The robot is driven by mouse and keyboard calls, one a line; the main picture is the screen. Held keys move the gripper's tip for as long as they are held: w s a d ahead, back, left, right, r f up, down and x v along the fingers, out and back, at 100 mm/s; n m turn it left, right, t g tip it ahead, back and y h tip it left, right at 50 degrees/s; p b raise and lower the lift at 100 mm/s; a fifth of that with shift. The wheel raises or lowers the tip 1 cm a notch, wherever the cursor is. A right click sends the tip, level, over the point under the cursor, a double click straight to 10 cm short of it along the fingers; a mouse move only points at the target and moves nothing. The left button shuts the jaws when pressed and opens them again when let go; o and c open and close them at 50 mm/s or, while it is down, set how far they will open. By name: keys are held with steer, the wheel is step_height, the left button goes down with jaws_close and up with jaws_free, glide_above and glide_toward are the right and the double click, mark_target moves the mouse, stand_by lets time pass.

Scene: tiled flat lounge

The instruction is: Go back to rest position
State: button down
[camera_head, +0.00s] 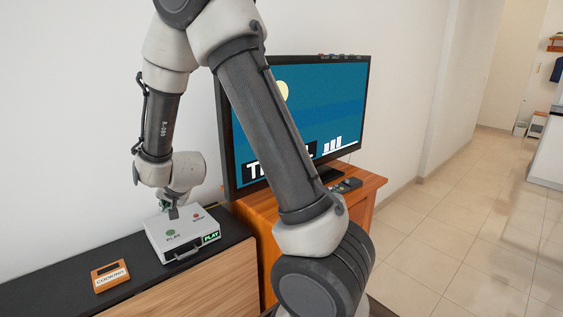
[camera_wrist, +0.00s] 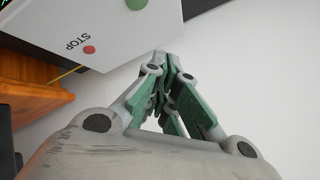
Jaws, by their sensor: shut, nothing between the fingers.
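My gripper (camera_head: 173,212) is shut and empty, pointing down over the back part of a white box (camera_head: 168,247). The box has a green button (camera_head: 171,233) marked PLAY and a red button (camera_head: 197,217). In the wrist view my gripper (camera_wrist: 161,58) has its fingers together beside the edge of the white box (camera_wrist: 120,45). The red button (camera_wrist: 89,49) there is marked STOP, and part of the green button (camera_wrist: 136,4) shows at the top edge. I cannot tell whether the fingertips touch the box.
The box stands on a black-topped cabinet (camera_head: 120,250) against a white wall. An orange COOKING box (camera_head: 109,275) lies to its left. A television (camera_head: 345,110) stands on a wooden stand (camera_head: 362,196), partly behind my arm. The tiled floor (camera_head: 450,230) at right is clear.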

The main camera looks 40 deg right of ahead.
steer(key=s+f+n+g, duration=0.2)
steer(key=s+n+g, duration=0.4)
steer(key=s, duration=0.7)
steer(key=s+d+r+n, duration=0.1)
steer(key=s+d+r, duration=0.6)
steer(key=s+r, duration=0.3)
steer(key=s+d+r+t+h, duration=0.1)
steer(key=s+d+r, duration=0.6)
steer(key=s+r, duration=0.4)
steer(key=shift+n, duration=0.4)
